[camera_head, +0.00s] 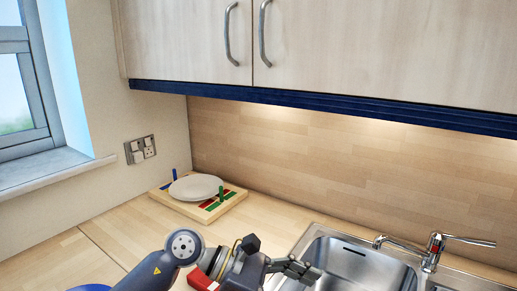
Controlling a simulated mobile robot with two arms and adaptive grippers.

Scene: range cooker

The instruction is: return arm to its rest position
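My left arm comes in from the bottom left, and its gripper (306,271) points right over the left edge of the sink (355,268). The fingers are small and dark in this view, so I cannot tell whether they are open or shut. I see no object in them. My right gripper is not in view.
A white plate (196,187) lies on a wooden board (233,203) with coloured pegs in the back corner. A tap (433,250) stands behind the sink. Wall cupboards (340,50) hang above, and a window (25,90) is at left. The counter (115,228) at left is mostly clear.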

